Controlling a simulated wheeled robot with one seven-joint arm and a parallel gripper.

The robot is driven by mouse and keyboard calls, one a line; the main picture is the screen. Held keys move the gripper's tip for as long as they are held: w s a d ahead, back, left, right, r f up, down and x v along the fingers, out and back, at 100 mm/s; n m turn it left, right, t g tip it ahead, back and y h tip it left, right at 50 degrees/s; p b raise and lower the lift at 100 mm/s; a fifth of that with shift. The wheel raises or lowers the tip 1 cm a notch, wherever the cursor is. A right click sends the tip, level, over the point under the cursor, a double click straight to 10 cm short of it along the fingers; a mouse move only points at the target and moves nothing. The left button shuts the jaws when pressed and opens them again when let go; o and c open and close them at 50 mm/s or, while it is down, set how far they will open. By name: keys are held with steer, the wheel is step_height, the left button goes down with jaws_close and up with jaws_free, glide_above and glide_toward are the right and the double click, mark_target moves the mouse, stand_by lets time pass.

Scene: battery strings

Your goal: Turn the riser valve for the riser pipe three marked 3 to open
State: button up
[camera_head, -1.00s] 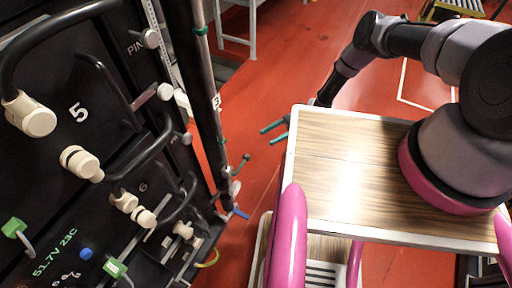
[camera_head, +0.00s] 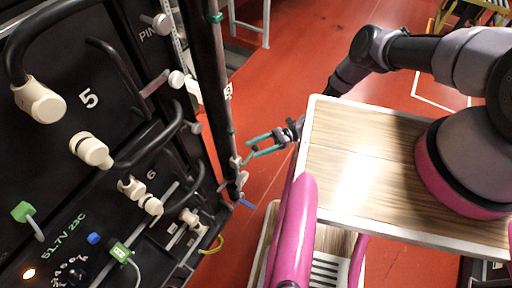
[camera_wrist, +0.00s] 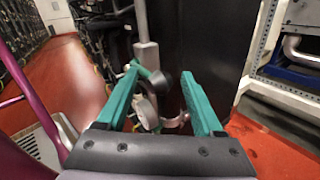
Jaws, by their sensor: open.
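In the wrist view the grey pipe (camera_wrist: 146,52) stands ahead, and the teal valve handle with a dark knob (camera_wrist: 160,82) shows between the open fingers. I cannot tell whether they touch it.
The cabinet front (camera_head: 60,150) at left carries pale connectors, thick black cables and a "5" label. A wood-topped cart surface (camera_head: 350,150) with pink rails lies right of my gripper. A white rack frame (camera_wrist: 250,65) stands right in the wrist view. Red floor is open behind.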

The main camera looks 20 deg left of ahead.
steer(key=shift+s+a, duration=0.15)
steer(key=shift+s, duration=0.05)
steer(key=shift+c, duration=0.3)
jaws_close()
steer(key=shift+w, duration=0.15)
